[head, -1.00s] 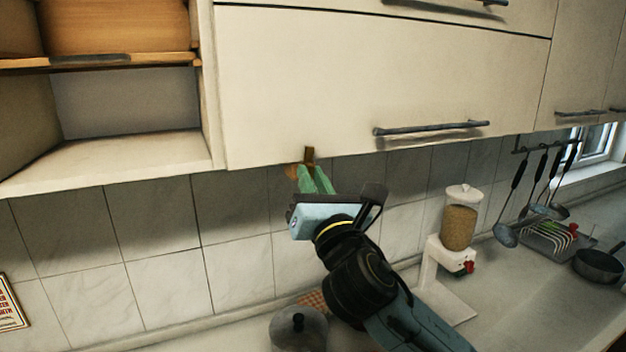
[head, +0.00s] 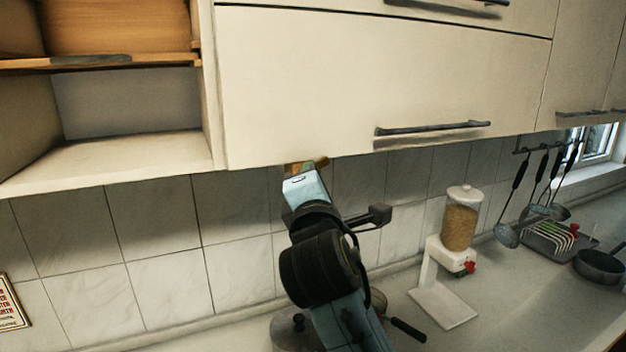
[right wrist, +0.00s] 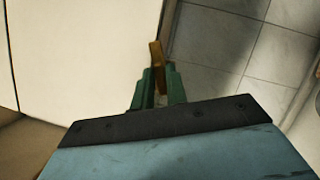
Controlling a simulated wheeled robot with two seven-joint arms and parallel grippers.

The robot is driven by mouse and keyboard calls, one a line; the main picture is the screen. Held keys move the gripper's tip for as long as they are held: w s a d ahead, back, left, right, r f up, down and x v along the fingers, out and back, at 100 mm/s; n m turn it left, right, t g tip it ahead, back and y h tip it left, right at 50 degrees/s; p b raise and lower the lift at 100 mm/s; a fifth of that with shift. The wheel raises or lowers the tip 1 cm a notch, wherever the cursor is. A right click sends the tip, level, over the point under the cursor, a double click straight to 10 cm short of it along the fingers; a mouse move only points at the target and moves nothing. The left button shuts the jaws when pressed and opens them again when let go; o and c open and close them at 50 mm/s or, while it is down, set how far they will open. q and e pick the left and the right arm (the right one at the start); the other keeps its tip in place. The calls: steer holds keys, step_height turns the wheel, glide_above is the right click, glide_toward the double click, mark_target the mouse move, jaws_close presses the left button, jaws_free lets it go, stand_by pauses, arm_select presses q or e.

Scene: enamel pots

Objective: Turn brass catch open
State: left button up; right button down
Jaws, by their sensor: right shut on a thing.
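The brass catch (head: 322,162) sits at the lower edge of the cream cabinet door (head: 330,90), left of the door's handle. In the head view its visible end points to the right. My right gripper (head: 308,169) is just under that edge, its fingers mostly hidden behind its own pale blue body. In the right wrist view the green fingers of the gripper (right wrist: 158,82) are shut on the brass catch (right wrist: 156,54), whose end sticks out beyond the fingertips. My left gripper is in neither view.
An open shelf (head: 110,158) is to the left of the door. On the counter below are a lidded pot (head: 290,328), partly behind my arm, and a grain dispenser (head: 460,220). Ladles (head: 510,232) hang at the right.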

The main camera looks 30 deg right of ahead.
steer(key=m+g, duration=0.1)
steer(key=m, duration=0.3)
steer(key=shift+m+g, duration=0.4)
steer(key=shift+r, duration=0.1)
steer(key=c, duration=1.5)
jaws_free()
